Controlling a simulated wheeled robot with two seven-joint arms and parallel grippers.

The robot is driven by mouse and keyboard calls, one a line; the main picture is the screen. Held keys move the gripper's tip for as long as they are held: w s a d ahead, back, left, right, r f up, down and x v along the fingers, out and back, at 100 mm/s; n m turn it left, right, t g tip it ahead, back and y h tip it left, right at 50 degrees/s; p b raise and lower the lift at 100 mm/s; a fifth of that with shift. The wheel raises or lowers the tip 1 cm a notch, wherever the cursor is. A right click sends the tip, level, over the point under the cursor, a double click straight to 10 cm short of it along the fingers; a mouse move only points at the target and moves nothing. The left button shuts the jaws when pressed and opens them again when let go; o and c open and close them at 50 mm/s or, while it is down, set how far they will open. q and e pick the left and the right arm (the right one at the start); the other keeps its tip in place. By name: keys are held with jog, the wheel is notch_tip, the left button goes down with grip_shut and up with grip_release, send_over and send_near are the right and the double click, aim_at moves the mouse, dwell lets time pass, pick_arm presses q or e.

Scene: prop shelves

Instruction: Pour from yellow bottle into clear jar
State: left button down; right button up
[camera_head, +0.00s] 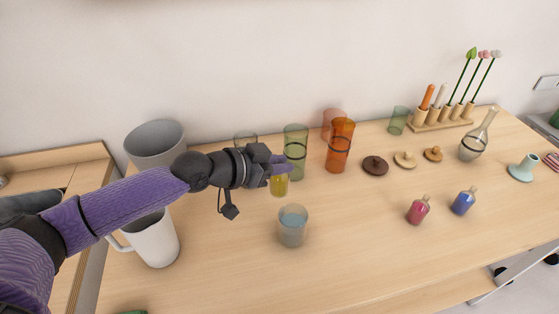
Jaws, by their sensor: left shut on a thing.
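The yellow bottle (279,186) is in the head view, near the middle of the table. My left gripper (280,168) is shut on its upper part, and the fingers hide its neck. The bottle looks upright; I cannot tell whether its base touches the table. A clear jar (293,226) with a bluish tint stands upright on the table, just nearer than the bottle and slightly to its right. My right gripper is not in view.
Behind the bottle stand a green glass (296,150) and an orange glass (340,145). A white pitcher (153,238) is at the left. Pink (418,211) and blue (463,202) bottles stand at the right. The front middle table is clear.

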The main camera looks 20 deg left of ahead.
pick_arm(q)
jog(key=shift+s+d+r+m+p, duration=0.2)
jog(key=shift+s+d+m+p, duration=0.15)
jog(key=shift+p, duration=0.8)
jog(key=d+f+m+t+y+b, duration=0.1)
jog(key=m, duration=0.2)
jog(key=s+d+f+m+t+y+b, duration=0.1)
jog(key=m+t+b, duration=0.1)
jog(key=s+d+f+m+t+y+b, duration=0.1)
jog(key=m, duration=0.2)
jog(key=shift+s+f+m+t+b, duration=0.15)
jog(key=shift+m+t+b, duration=0.15)
jog(key=shift+m, duration=0.05)
dwell(0.5)
jog(key=shift+f+m, duration=0.35)
jog(key=shift+m, duration=0.05)
dwell(1.2)
jog(key=shift+f+t, duration=0.1)
jog(key=shift+t, duration=0.3)
